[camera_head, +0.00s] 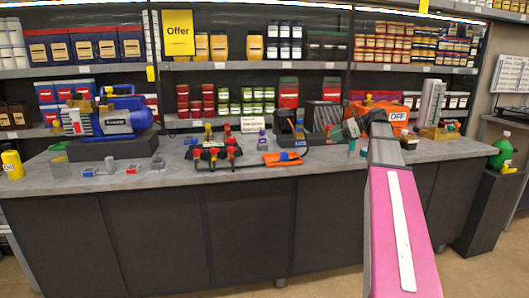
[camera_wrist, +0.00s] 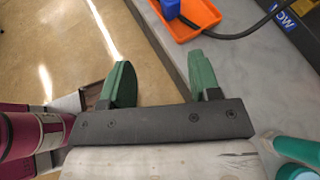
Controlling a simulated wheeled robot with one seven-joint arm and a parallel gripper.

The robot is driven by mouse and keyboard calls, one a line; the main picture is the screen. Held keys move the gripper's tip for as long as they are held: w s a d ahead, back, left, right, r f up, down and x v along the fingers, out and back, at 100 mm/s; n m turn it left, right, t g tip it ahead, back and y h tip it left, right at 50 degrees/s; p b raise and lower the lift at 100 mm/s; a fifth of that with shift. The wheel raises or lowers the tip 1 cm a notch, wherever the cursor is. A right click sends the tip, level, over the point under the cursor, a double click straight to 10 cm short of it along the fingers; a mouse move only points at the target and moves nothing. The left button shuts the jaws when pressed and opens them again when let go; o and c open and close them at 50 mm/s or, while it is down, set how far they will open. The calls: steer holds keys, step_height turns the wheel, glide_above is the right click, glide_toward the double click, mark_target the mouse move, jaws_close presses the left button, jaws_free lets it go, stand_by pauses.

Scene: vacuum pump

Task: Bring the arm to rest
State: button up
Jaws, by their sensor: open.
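My gripper (camera_wrist: 160,78) has two green fingers spread apart with nothing between them in the wrist view. In that view it hangs over the counter's front edge, with floor below its left finger and the grey countertop (camera_wrist: 238,75) by its right. In the head view my pink arm reaches forward from the lower right, and my gripper (camera_head: 337,132) is above the right half of the counter, partly hidden by the arm. The orange tray (camera_wrist: 182,30) with a blue item lies beyond the fingers in the wrist view, apart from them.
A blue pump (camera_head: 125,121) stands at the counter's left. Red-capped valve parts (camera_head: 212,152) and the orange tray (camera_head: 271,160) lie mid-counter. Near the arm are an orange case (camera_head: 378,107) and a teal cylinder (camera_wrist: 296,148). Stocked shelves are behind; the floor in front is clear.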

steer(key=s+a+f+n+g+h, duration=0.1)
steer(key=s+a+f+n+h, duration=0.15)
steer(key=f, duration=0.55)
steer(key=s+a+f+n+h, duration=0.1)
steer(key=s+a+f+n, duration=0.15)
steer(key=f, duration=0.65)
steer(key=s+a+f+n+g+h, duration=0.1)
steer(key=s+a+f+n+h, duration=0.15)
steer(key=f, duration=0.55)
steer(key=s+a+f+n+h, duration=0.1)
steer(key=s+f+n+h, duration=0.2)
steer(key=s+f+n, duration=0.3)
steer(key=s+a+f+n+g+h, duration=0.1)
steer(key=s+f+n+h, duration=0.2)
steer(key=s+f+n, duration=0.3)
step_height(320, 180, down, 7)
steer(key=s, duration=0.3)
steer(key=shift+n+h, duration=0.3)
steer(key=shift+n, duration=0.05)
steer(key=shift+w+f, duration=0.1)
